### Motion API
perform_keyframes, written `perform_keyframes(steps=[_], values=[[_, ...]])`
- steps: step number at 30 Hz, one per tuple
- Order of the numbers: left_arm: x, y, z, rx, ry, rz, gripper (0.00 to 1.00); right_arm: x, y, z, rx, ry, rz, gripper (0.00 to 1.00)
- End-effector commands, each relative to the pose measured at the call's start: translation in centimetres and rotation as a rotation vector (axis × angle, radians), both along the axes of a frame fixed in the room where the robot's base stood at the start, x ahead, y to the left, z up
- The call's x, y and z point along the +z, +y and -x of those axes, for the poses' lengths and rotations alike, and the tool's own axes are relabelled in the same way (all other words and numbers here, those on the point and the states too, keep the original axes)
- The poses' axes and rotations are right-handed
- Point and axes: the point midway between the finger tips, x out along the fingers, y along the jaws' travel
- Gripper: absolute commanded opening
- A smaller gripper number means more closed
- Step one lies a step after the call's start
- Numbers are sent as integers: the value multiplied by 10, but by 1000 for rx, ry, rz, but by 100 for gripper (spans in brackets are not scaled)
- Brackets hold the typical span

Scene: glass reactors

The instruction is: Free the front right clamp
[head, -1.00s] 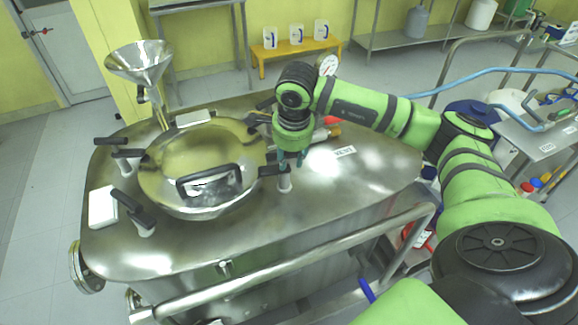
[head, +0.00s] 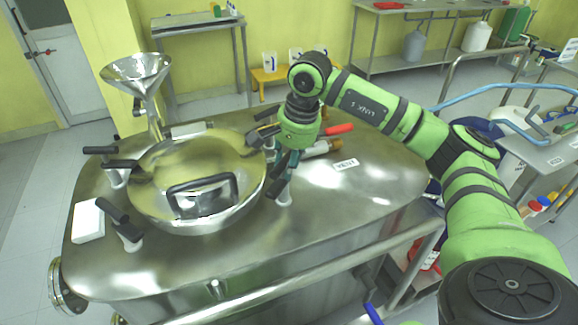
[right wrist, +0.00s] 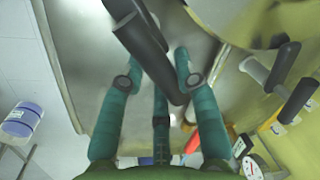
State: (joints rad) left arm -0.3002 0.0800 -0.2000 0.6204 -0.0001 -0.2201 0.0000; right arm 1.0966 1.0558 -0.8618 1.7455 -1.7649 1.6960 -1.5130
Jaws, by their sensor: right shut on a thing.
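The front right clamp (head: 284,195) stands on the vessel's top at the right edge of the round steel lid (head: 205,165). Its metal post is upright, and its black handle is steeply tilted beside my fingers. My right gripper (head: 286,164) is over this clamp, shut on its handle. In the right wrist view the black handle (right wrist: 146,45) lies between the teal fingers (right wrist: 155,85) and hides part of the vessel top. My left gripper is not in view.
Other black-handled clamps ring the lid, two at the left (head: 122,163) and one behind my gripper (head: 262,134). A red-handled valve (head: 337,130) stands close behind my right gripper. A steel funnel (head: 136,72) rises at the back left.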

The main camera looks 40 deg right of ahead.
Motion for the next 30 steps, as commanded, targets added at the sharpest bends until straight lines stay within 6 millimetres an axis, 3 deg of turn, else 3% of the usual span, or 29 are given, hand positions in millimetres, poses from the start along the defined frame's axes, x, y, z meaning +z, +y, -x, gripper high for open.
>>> perform_keyframes(steps=[12, 26, 27, 28, 30], values=[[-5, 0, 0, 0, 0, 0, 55, 4, -1, -5, 143, -15, 2, 0], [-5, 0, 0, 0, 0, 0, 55, 5, -1, -6, 154, -18, 0, 0], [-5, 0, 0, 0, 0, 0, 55, 5, -1, -6, 154, -18, 0, 39], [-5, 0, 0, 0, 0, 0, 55, 5, -1, -6, 154, -18, 0, 51], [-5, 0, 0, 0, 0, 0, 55, 4, 0, -6, 156, -16, -1, 55]])
